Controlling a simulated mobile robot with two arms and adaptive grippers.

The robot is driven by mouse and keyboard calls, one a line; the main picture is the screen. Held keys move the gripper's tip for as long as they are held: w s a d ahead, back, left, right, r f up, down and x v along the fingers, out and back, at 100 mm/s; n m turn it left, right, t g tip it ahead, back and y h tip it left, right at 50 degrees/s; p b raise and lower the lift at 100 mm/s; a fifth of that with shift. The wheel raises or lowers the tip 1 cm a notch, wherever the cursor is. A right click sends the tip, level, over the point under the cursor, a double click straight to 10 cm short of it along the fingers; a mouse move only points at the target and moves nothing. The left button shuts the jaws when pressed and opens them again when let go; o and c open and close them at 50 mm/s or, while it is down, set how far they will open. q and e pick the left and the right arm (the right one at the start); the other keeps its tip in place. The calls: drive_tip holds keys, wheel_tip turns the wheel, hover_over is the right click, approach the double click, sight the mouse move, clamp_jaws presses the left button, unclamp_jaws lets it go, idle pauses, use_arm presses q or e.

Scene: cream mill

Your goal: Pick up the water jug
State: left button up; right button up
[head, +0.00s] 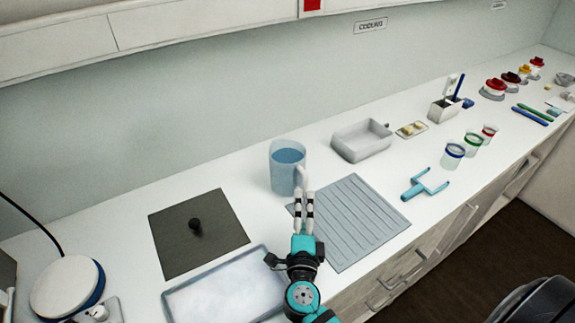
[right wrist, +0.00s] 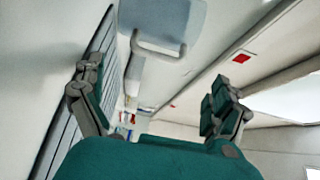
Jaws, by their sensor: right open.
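The water jug (head: 285,168), clear blue with water in it, stands upright on the white counter near the back wall. Its pale handle (head: 303,178) faces right and toward me. My right gripper (head: 304,197) is open and empty, just in front of the handle in the head view. In the right wrist view the jug (right wrist: 165,18) and its handle (right wrist: 156,46) lie beyond the gap between the open fingers (right wrist: 154,96). The handle looks apart from the fingers. My left gripper is not in view.
A shallow tray (head: 225,290) sits in front left. A grey basin (head: 362,140), blue fork-like tool (head: 425,185) and lidded cups (head: 453,154) stand farther right.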

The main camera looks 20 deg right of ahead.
sight(304, 188)
drive_tip(key=x, duration=0.4)
drive_tip(key=shift+w+d+p, duration=0.1)
drive_tip(key=shift+w+p, duration=0.05)
drive_tip(key=shift+p, duration=0.15)
drive_tip(key=shift+w+d+r, duration=0.1)
drive_tip(key=shift+w+d, duration=0.05)
drive_tip(key=shift+w, duration=0.1)
drive_tip(key=p+x, duration=0.1)
drive_tip(key=x, duration=0.2)
drive_tip(key=shift+w+d, duration=0.15)
drive_tip(key=shift+w, duration=0.2)
drive_tip(key=shift+w+d, duration=0.25)
drive_tip(key=shift+w, duration=0.15)
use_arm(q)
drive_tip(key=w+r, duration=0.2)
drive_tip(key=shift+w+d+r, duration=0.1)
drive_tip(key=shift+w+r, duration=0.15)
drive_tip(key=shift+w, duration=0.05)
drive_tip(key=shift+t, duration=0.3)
use_arm(e)
drive_tip(key=c, duration=0.7)
drive_tip(key=shift+s+a, duration=0.1)
drive_tip(key=c, duration=0.7)
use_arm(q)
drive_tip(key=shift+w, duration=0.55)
use_arm(e)
drive_tip(key=shift+c, duration=0.5)
